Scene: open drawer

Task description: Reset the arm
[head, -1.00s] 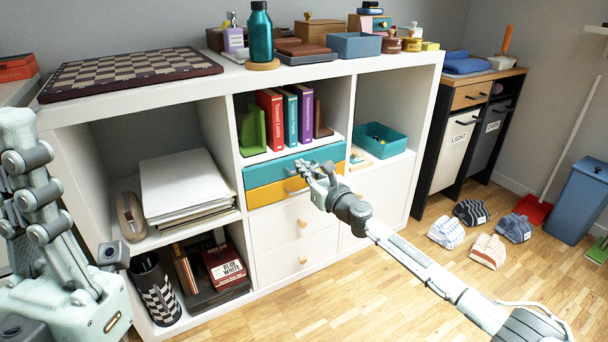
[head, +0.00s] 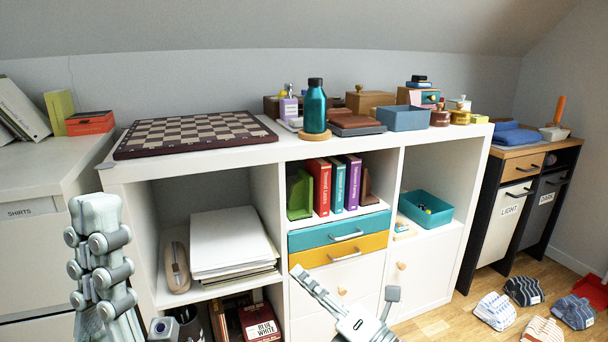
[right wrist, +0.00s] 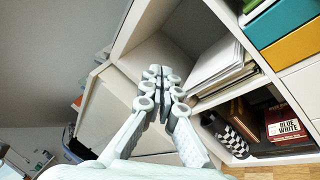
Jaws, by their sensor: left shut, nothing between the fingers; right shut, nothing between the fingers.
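My left gripper (head: 96,212) stands upright at the left in the head view, its fingers together and empty, in front of the shelf's left edge. My right gripper (head: 300,273) points up and left, shut and empty, in front of the white shelf unit's lower middle. In the right wrist view its fingers (right wrist: 160,75) meet with nothing between them. The teal drawer (head: 310,238) and the yellow drawer (head: 315,258) sit in the shelf's middle column, above the right gripper. Both look closed and apart from it.
The white shelf unit (head: 275,153) fills the middle. On top stand a chessboard (head: 190,132), a teal bottle (head: 314,105) and a blue-grey box (head: 405,118). A dresser (head: 35,215) is at the left.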

